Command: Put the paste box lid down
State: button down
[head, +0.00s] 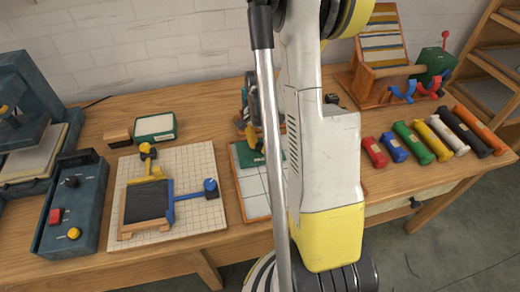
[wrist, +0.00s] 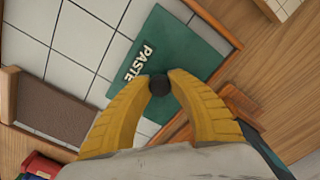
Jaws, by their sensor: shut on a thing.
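The paste box lid (wrist: 178,40) is a flat dark green plate with a pale PASTE label and a dark round knob (wrist: 159,85). My gripper (wrist: 160,84) has its yellow fingers closed on that knob in the wrist view. The lid is over or on a white tiled board; I cannot tell whether it touches the tiles. In the head view the green lid (head: 244,155) shows at the far end of the tiled board (head: 254,196), partly hidden by my arm.
A gridded mat (head: 200,165) carries a dark framed plate. Several coloured rolls (head: 436,138) lie to the right. A brown strip (wrist: 52,107) lies beside the tiles.

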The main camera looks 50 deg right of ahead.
aim_at(260, 145)
jog(key=shift+f, duration=0.15)
jog(key=shift+f, duration=0.15)
jog(key=c, duration=1.2)
grip_release()
jog(key=shift+c, duration=0.2)
notch_tip(260, 145, up, 12)
jog(key=p, duration=0.5)
jog(key=s+a+r+n+t, duration=0.2)
jog(key=a+r+n, duration=0.2)
jog(key=a, duration=0.4)
jog(key=s+a+r+n+t, duration=0.1)
jog(key=a+r+n+t, duration=0.1)
jog(key=a+r+n, duration=0.3)
jog(key=s+a+r+n+t, duration=0.2)
jog(key=a+r+n, duration=0.3)
jog(key=a, duration=0.7)
jog(key=shift+s+a+r+n+t, duration=0.15)
jog(key=shift+s+a+n+t, duration=0.15)
jog(key=shift+n+t, duration=0.35)
